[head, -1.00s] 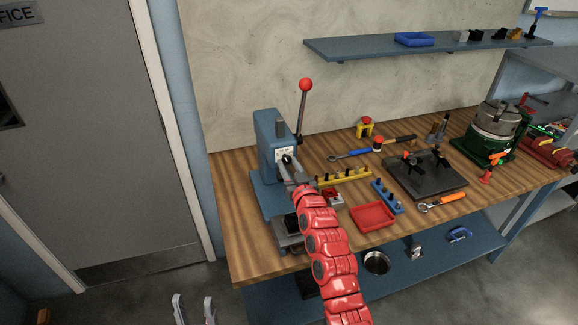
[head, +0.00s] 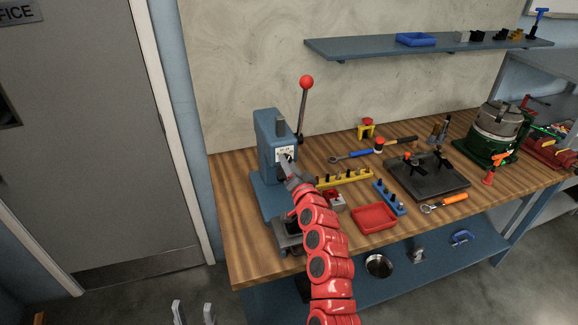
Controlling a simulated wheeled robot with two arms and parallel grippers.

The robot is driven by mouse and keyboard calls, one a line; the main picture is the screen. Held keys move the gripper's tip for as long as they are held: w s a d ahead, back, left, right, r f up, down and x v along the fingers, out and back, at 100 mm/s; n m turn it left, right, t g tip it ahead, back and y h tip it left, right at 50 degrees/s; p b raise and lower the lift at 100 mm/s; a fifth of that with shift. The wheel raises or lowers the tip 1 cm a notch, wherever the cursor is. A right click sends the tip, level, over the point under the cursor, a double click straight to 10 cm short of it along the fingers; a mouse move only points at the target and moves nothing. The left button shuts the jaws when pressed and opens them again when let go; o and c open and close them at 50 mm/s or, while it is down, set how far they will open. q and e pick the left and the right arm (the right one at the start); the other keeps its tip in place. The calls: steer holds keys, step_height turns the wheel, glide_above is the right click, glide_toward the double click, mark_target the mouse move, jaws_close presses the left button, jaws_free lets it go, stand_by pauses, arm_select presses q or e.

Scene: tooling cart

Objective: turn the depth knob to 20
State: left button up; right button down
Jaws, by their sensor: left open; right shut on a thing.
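The blue press (head: 270,140) stands at the left end of the wooden bench, with a red-balled lever (head: 306,83) rising at its right. A white dial plate (head: 284,150) with small dark marks is on its front. The depth knob sits at this plate and is mostly hidden by my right gripper. My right gripper (head: 287,165) is shut on the knob, its red arm reaching up from below. The knob's reading is too small to tell. My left gripper (head: 193,312) is open and empty at the bottom edge, low in front of the bench.
A yellow rack (head: 345,178), a blue rack (head: 389,198) and a red tray (head: 374,217) lie right of the press. A dark fixture plate (head: 428,180) and an orange-handled wrench (head: 445,203) are farther right. A shelf (head: 430,46) hangs above.

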steer(key=m+p, duration=0.1)
steer(key=m, duration=0.7)
steer(key=shift+r+m+p, duration=0.1)
steer(key=shift+m+p, duration=0.2)
steer(key=shift+p, duration=0.05)
stand_by(0.4)
steer(key=c, duration=0.5)
jaws_free()
steer(key=shift+s, duration=0.1)
